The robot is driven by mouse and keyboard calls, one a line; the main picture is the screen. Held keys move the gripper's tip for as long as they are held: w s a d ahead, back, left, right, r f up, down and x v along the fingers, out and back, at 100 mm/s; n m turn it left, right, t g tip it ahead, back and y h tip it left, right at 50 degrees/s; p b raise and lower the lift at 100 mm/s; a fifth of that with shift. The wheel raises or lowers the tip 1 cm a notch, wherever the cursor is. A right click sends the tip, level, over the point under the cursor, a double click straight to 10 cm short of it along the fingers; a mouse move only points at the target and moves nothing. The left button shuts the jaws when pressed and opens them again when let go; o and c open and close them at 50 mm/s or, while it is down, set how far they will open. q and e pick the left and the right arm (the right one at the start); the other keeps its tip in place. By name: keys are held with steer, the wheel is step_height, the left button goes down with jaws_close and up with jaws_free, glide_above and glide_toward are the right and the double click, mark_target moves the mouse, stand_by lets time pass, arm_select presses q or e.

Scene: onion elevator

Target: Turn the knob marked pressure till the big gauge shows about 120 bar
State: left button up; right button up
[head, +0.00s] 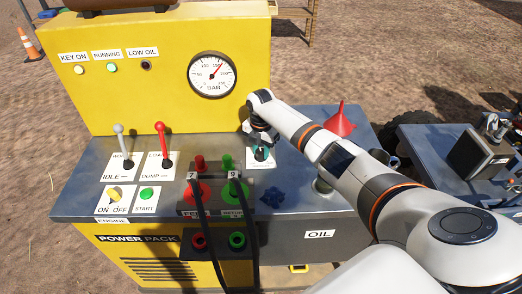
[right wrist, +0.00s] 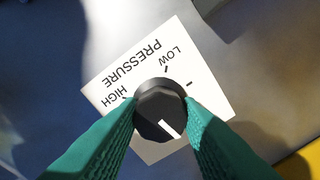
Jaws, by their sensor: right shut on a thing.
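The black pressure knob (right wrist: 158,104) sits on a white plate (right wrist: 190,45) marked PRESSURE, LOW and HIGH. My right gripper (right wrist: 161,110) is shut on the knob, with one teal finger on each side of it. The knob's white line points down and slightly right in the right wrist view. In the head view my right gripper (head: 261,148) reaches down onto the plate and mostly hides the knob. The big gauge (head: 212,75) on the yellow panel has a red needle pointing up and right, seemingly past the 150 label. My left gripper is not in view.
Red and green hose couplings (head: 233,190) with black hoses stand left of and in front of the knob. A red funnel (head: 338,121) is behind my right arm. Idle and dump levers (head: 163,145) and a start button (head: 147,194) are farther left.

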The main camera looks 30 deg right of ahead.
mark_target(260, 151)
steer(key=shift+a+n, duration=0.1)
steer(key=shift+n, duration=1.5)
steer(key=o, duration=1)
steer(key=shift+c, duration=0.2)
step_height(260, 151, up, 12)
steer(key=b, duration=0.1)
steer(key=shift+b, duration=0.3)
